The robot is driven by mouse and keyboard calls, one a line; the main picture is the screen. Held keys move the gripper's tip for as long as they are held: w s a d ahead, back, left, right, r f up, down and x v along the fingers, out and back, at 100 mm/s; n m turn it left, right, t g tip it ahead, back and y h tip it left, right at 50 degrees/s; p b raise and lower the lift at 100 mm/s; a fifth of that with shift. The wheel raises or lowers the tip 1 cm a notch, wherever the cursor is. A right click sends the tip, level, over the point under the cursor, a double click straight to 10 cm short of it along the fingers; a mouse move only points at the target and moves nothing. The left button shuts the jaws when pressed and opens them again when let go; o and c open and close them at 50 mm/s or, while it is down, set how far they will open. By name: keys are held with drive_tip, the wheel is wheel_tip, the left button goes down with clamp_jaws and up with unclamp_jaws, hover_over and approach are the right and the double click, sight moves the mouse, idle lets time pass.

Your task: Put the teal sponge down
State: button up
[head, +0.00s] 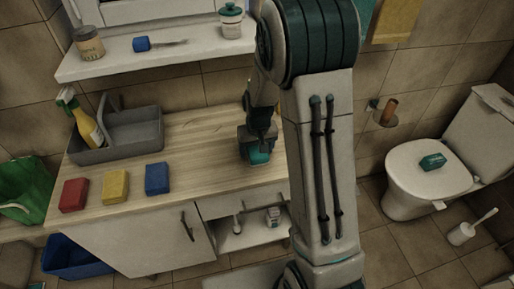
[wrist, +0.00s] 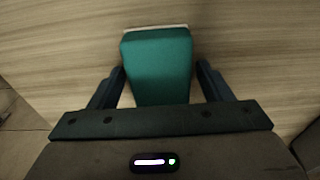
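The teal sponge (wrist: 158,62) sits between the two fingers of my gripper (wrist: 160,72) in the wrist view, with the fingertips close against its sides. In the head view my gripper (head: 258,140) points down over the right part of the wooden counter (head: 205,130), with the teal sponge (head: 257,156) under it. The sponge is at or just above the counter top; I cannot tell if it touches. My gripper partly hides it in the head view.
Red (head: 74,195), yellow (head: 114,187) and blue (head: 157,179) sponges lie along the counter's front left. A grey caddy (head: 135,135) with a spray bottle (head: 86,124) stands behind them. The counter between the blue sponge and my gripper is clear. A teal block (head: 432,162) lies on the toilet lid.

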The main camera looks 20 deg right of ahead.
drive_tip(key=shift+r, duration=0.15)
wheel_tip(320, 180, up, 12)
drive_tip(key=s, duration=0.2)
drive_tip(key=s+r, duration=0.3)
drive_tip(key=s, duration=0.6)
drive_tip(key=s+r+t, duration=0.1)
drive_tip(key=s+r, duration=0.2)
drive_tip(key=s, duration=0.7)
drive_tip(key=shift+t, duration=0.3)
idle(0.4)
